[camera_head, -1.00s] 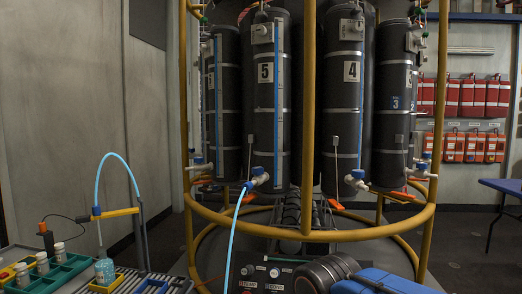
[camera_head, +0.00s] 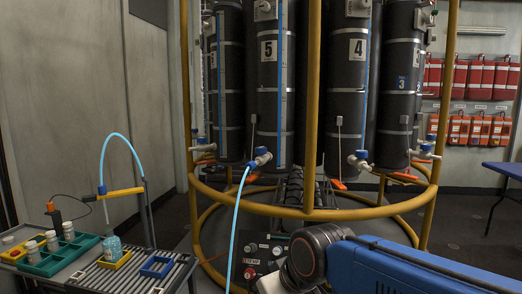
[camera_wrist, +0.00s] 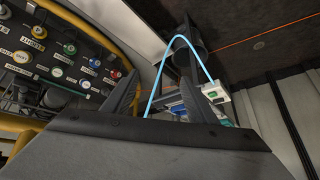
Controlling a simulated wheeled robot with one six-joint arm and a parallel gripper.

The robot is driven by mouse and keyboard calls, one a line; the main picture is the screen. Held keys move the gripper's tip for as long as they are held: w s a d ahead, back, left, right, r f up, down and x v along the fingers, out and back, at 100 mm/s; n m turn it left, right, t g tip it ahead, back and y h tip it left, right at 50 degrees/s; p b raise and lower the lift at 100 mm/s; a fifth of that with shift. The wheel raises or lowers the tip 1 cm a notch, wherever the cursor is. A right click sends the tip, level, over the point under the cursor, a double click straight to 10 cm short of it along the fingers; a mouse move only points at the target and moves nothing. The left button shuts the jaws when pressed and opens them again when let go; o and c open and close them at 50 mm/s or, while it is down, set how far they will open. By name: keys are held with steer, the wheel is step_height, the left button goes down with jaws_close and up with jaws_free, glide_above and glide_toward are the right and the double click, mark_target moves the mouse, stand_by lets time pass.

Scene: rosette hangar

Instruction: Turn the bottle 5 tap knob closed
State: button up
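Bottle 5 (camera_head: 266,100) is a tall dark cylinder with a white "5" label, standing in the rack in the head view. Its tap (camera_head: 259,161) is at its lower end, with a white body, a blue knob (camera_head: 261,151) on top and a light blue hose (camera_head: 234,222) running down from its outlet. The knob's exact setting is too small to read. My gripper (camera_wrist: 158,78) shows in the wrist view with its two dark fingers apart and nothing between them. It is outside the head view, and the tap is not identifiable in the wrist view.
A yellow rail (camera_head: 305,212) rings the rack, with an upright post (camera_head: 310,110) right of bottle 5. Bottle 4 (camera_head: 351,95) has a similar tap (camera_head: 360,160). A bench (camera_head: 145,280) with trays stands at left. A control panel (camera_wrist: 65,45) shows in the wrist view.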

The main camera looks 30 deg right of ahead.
mark_target(261, 151)
steer(key=w+a+r+t, duration=0.1)
steer(key=w+r+t, duration=0.7)
steer(key=w+r, duration=0.85)
steer(key=w+d+r+m+t+h, duration=0.2)
steer(key=w+d+r+m+h, duration=0.45)
steer(key=d+r+h, duration=0.5)
steer(key=w+d, duration=0.3)
steer(key=w, duration=0.2)
steer(key=w+d+f+y, duration=0.1)
steer(key=w+d, duration=0.2)
steer(key=w, duration=0.2)
steer(key=w+d+f+y, duration=0.1)
steer(key=w+d, duration=0.1)
steer(key=w, duration=0.3)
steer(key=shift+w+d+n+y, duration=0.2)
steer(key=shift+d+n+y, duration=0.05)
steer(key=shift+d, duration=0.15)
steer(key=c, duration=1.1)
steer(key=shift+o, duration=0.2)
